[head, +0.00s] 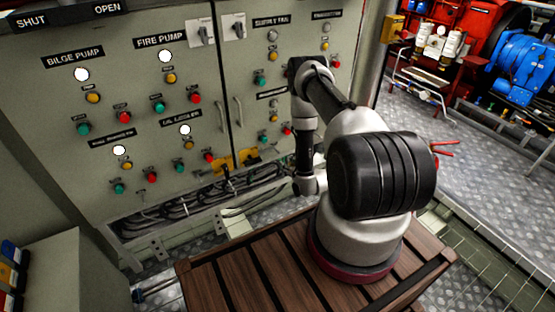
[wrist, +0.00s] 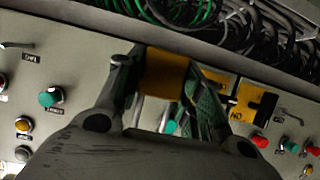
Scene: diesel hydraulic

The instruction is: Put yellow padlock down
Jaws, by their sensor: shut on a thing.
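In the wrist view, my gripper (wrist: 162,78) is shut on the yellow padlock (wrist: 165,73), a plain yellow block between the fingertips. The grey control panel (wrist: 60,65) lies behind it. The gap between the padlock and the panel cannot be judged. Pale strips show just below the block; I cannot tell whether they are its shackle.
Yellow-and-black fittings (head: 249,157) sit low on the panel, also visible in the wrist view (wrist: 252,101). Cables (head: 190,201) run below the panel. Buttons and lamps cover it. A slatted wooden deck (head: 228,283) is under my arm. Red and blue machinery (head: 530,72) stands at right.

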